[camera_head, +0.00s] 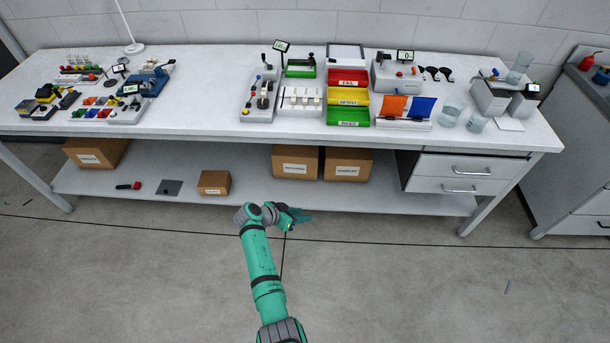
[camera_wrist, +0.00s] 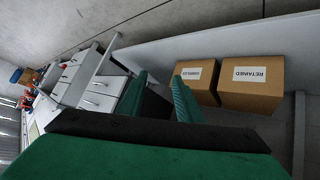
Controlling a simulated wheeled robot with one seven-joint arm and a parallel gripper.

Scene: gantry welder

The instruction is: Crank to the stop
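My gripper (camera_head: 300,216) hangs in front of the bench, below the tabletop and near the lower shelf's front edge. In the wrist view its two green fingers (camera_wrist: 159,76) stand apart with nothing between them. No crank can be made out for certain. Small devices with levers or knobs stand on the bench: a grey unit with a dark, upright round part (camera_head: 263,95), a green-based device (camera_head: 301,67), and a white box with a display (camera_head: 396,72). My gripper is apart from all of them.
The white bench (camera_head: 205,112) spans the view. Red, yellow and green trays (camera_head: 348,97) stand mid-bench, with beakers (camera_head: 449,116) at right. Cardboard boxes (camera_head: 297,162) sit on the lower shelf; they also show in the wrist view (camera_wrist: 250,84). Drawers (camera_head: 461,174) are at right.

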